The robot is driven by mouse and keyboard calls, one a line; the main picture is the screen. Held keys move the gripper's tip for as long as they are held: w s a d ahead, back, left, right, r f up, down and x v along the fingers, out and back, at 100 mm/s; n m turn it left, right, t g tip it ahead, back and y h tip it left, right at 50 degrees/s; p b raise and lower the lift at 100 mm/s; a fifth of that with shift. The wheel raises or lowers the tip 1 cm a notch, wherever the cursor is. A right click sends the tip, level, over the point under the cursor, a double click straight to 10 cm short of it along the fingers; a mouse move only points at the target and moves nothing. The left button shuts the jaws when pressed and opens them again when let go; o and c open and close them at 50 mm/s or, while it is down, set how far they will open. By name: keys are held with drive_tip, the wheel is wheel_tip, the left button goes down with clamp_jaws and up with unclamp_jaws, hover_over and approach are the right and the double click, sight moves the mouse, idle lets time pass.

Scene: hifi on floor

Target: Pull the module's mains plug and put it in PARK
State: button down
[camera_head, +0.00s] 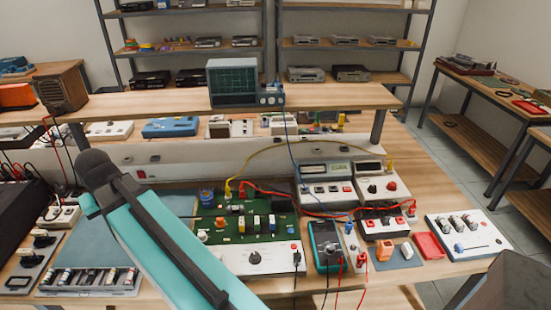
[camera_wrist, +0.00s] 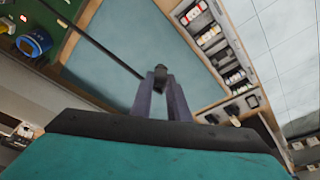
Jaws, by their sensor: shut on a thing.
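My gripper (camera_wrist: 161,90) is shut on a small dark plug (camera_wrist: 160,72), which shows between the fingertips in the wrist view. A dark cable (camera_wrist: 100,48) runs near it toward the upper left; its join to the plug is unclear. Below is the blue-grey mat (camera_wrist: 125,75). In the head view my teal arm reaches over the bench's left side and hides the fingers and plug. A grey plate (camera_head: 18,283) with black fittings lies left of the mat; it also shows in the wrist view (camera_wrist: 248,103). I cannot read a PARK label.
A green circuit board (camera_head: 240,225) and a white knob box (camera_head: 262,260) stand right of my arm. A tray of small parts (camera_head: 90,281) lies at the mat's front edge. A raised shelf (camera_head: 330,97) with an oscilloscope (camera_head: 232,82) is behind. The mat is mostly clear.

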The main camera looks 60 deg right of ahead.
drive_tip(key=s+d+m+g+h+p, duration=0.1)
drive_tip(key=s+d+m+p, duration=0.2)
drive_tip(key=d, duration=0.9)
drive_tip(key=s+d+m+g+h, duration=0.1)
drive_tip(key=s+d+m, duration=0.2)
drive_tip(key=d+m, duration=0.55)
drive_tip(key=s+d+m+p, duration=0.15)
drive_tip(key=s+d, duration=0.25)
drive_tip(key=d, duration=1)
drive_tip(key=s+d+m+g+p, duration=0.3)
drive_tip(key=s+d+m, duration=0.9)
drive_tip(key=s+d, duration=1.3)
drive_tip(key=s+p, duration=0.2)
drive_tip(key=s, duration=0.2)
drive_tip(key=shift+d+f+m+g+y, duration=0.2)
drive_tip(key=shift+m+g+y, duration=0.1)
drive_tip(key=shift+m, duration=0.1)
drive_tip(key=shift+s+f, duration=0.1)
drive_tip(key=shift+f, duration=0.05)
drive_tip(key=shift+f+b, duration=1.15)
drive_tip(key=shift+f, duration=1.05)
drive_tip(key=shift+f+b, duration=0.65)
drive_tip(key=shift+f, duration=0.3)
